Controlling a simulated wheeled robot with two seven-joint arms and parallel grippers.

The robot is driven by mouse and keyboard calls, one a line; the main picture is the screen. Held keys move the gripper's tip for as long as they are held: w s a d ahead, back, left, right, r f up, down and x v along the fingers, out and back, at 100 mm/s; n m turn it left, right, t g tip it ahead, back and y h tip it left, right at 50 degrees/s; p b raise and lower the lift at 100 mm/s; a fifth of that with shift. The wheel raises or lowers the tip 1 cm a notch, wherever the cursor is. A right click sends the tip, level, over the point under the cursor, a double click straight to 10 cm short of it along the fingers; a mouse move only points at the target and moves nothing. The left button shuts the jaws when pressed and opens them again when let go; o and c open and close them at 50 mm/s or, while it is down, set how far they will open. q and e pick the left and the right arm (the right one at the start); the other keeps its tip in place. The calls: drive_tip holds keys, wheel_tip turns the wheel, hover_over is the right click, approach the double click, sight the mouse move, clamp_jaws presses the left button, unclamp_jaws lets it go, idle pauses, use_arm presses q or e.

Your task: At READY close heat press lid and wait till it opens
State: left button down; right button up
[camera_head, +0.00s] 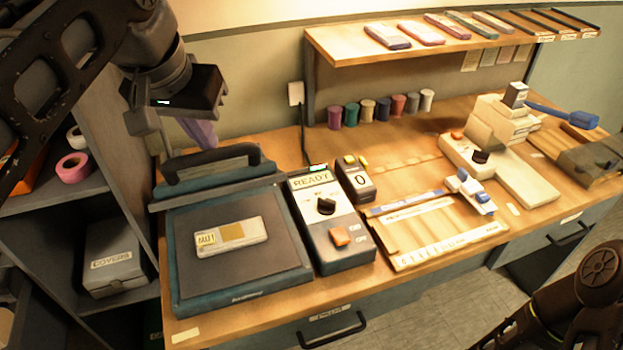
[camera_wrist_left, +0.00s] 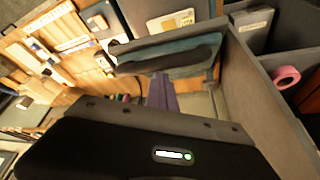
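The heat press (camera_head: 186,291) stands at the left end of the bench. Its teal lid with a dark bar handle (camera_head: 210,165) is raised at the back. The lid also shows in the left wrist view (camera_wrist_left: 170,58). On the dark lower plate lies a pale labelled piece (camera_head: 231,237). The control box (camera_head: 330,215) beside it has a display that reads READY (camera_head: 312,181). My left gripper (camera_head: 172,128) is above and behind the handle, apart from it.
A small counter (camera_head: 355,180) reading 0 stands behind the control box. A wooden ruled board (camera_head: 440,232) lies to its right. Thread spools (camera_head: 367,110) stand under a shelf (camera_head: 350,42). A shelf unit with pink tape (camera_head: 73,167) is at left.

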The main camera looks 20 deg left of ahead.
use_arm(q)
drive_tip(key=shift+s+d+f+b, duration=0.45)
drive_tip(key=shift+s+f+b, duration=0.2)
drive_tip(key=shift+f, duration=0.15)
drive_tip(key=shift+s+d+f+b, duration=0.35)
drive_tip(key=shift+s+d+f, duration=0.1)
drive_tip(key=shift+f, duration=0.1)
drive_tip(key=shift+f, duration=0.1)
drive_tip(key=shift+s+d+f+b, duration=0.35)
drive_tip(key=shift+s+f+b, duration=0.15)
drive_tip(key=shift+f, duration=0.2)
drive_tip(key=shift+s+d+f+b, duration=0.35)
drive_tip(key=shift+f+b, duration=0.25)
drive_tip(key=shift+f, duration=0.1)
drive_tip(key=shift+f, duration=0.1)
